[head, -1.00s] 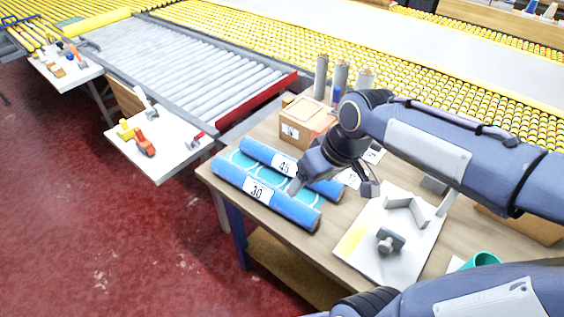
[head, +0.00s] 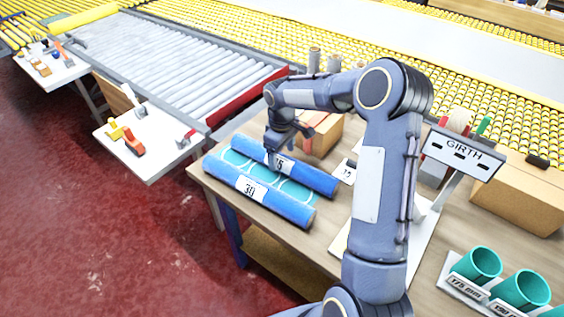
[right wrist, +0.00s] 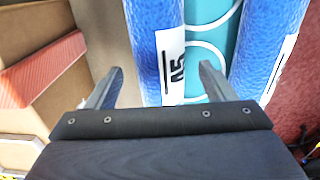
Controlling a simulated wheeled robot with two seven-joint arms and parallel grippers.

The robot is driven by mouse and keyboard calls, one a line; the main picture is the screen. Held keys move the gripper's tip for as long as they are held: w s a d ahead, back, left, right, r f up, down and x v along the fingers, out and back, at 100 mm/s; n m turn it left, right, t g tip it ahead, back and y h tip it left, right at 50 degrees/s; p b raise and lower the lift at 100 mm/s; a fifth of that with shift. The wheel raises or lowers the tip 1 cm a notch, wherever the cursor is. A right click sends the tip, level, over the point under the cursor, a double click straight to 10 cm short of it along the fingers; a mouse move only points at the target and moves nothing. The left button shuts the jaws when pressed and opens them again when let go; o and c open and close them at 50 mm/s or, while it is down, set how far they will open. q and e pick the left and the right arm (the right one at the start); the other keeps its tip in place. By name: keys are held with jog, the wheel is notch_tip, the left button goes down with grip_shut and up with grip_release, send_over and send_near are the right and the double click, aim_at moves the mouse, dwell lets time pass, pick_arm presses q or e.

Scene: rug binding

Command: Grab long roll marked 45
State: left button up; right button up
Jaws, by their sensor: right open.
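The long blue roll marked 45 (head: 310,177) lies on the table behind a second blue roll marked 30 (head: 270,202). My right gripper (head: 276,150) is over the middle of the 45 roll, beside its white label, which it partly hides in the head view. In the right wrist view the open fingers (right wrist: 160,88) stand apart on either side of the 45 roll (right wrist: 155,28), with its label (right wrist: 171,65) between them. The 30 roll (right wrist: 268,40) lies outside the right finger there. I cannot tell whether the fingers touch the roll. My left gripper is not in view.
A teal panel with white outlines (head: 237,158) lies between the rolls. A cardboard box (head: 322,137) stands just behind them, with upright grey rolls beyond. Right are a GIRTH sign (head: 458,151) and teal cups (head: 478,263). Roller conveyors run behind the table.

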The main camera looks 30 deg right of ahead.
aim_at(282, 157)
jog(key=shift+f, duration=1.6)
jog(key=shift+c, duration=0.3)
jog(key=shift+r, duration=0.1)
jog(key=c, duration=1.1)
jog(key=shift+c, duration=0.2)
